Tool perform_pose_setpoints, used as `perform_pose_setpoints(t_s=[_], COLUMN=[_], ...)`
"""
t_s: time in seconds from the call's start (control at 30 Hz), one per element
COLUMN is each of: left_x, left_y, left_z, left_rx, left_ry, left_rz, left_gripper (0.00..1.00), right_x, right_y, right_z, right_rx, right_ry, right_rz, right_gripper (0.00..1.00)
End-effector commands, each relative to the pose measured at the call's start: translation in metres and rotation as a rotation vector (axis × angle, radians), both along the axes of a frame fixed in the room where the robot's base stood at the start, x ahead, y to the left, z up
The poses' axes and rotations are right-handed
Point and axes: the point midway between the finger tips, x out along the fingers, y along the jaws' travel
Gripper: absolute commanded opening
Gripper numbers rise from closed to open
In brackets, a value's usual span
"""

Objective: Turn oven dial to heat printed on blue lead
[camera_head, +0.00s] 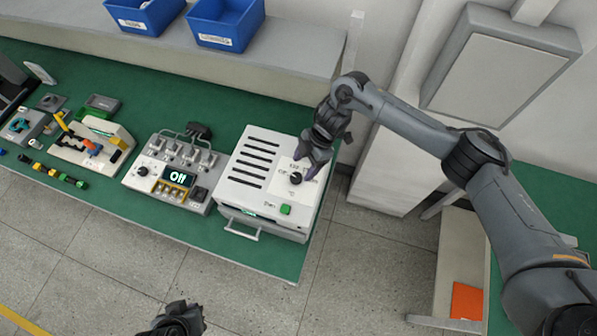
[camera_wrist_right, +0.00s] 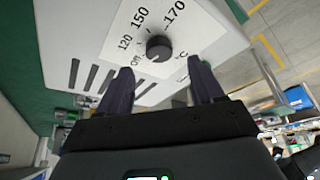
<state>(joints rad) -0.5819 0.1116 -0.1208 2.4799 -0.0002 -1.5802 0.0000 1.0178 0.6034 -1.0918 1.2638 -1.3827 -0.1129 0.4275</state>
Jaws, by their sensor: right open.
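The white oven (camera_head: 232,192) stands at the right end of the green bench. Its black dial (camera_head: 295,178) is on the top panel and also shows in the right wrist view (camera_wrist_right: 158,48). Off, 120, 150, 170 and °C are printed around it; I cannot tell for certain where its pointer stands. My right gripper (camera_head: 306,160) is open and empty above the panel, close to the dial. In the wrist view its fingers lie on either side just short of the dial. My left gripper (camera_head: 178,320) is at the bottom edge, its jaws unclear. No blue lead with readable print shows.
A fixture (camera_head: 100,145) and several small coloured parts lie farther left. Blue bins (camera_head: 225,24) sit on the back shelf. The oven has a green button (camera_head: 285,210) and a front handle (camera_head: 240,231).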

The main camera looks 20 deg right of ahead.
Motion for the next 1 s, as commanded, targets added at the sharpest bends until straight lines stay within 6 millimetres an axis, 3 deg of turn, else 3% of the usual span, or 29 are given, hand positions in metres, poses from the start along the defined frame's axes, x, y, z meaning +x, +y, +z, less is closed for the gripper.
perform_pose_setpoints(t_s=[0.3, 0.77, 1.0], left_x=[0.0, 0.0, 0.001], left_y=[0.001, 0.003, 0.003], left_z=[0.004, 0.005, 0.005], left_rx=[0.005, 0.014, 0.01], left_ry=[-0.001, -0.002, -0.002], left_rz=[-0.003, -0.008, -0.005], left_gripper=[0.0, 0.0, 0.0], right_x=[-0.001, -0.001, -0.001], right_y=[0.017, 0.02, 0.02], right_z=[-0.038, -0.048, -0.048], right_rx=[0.0, 0.0, 0.0], right_ry=[-0.001, -0.002, -0.002], right_rz=[-0.001, -0.001, -0.001], right_gripper=[0.67, 0.67, 0.33])
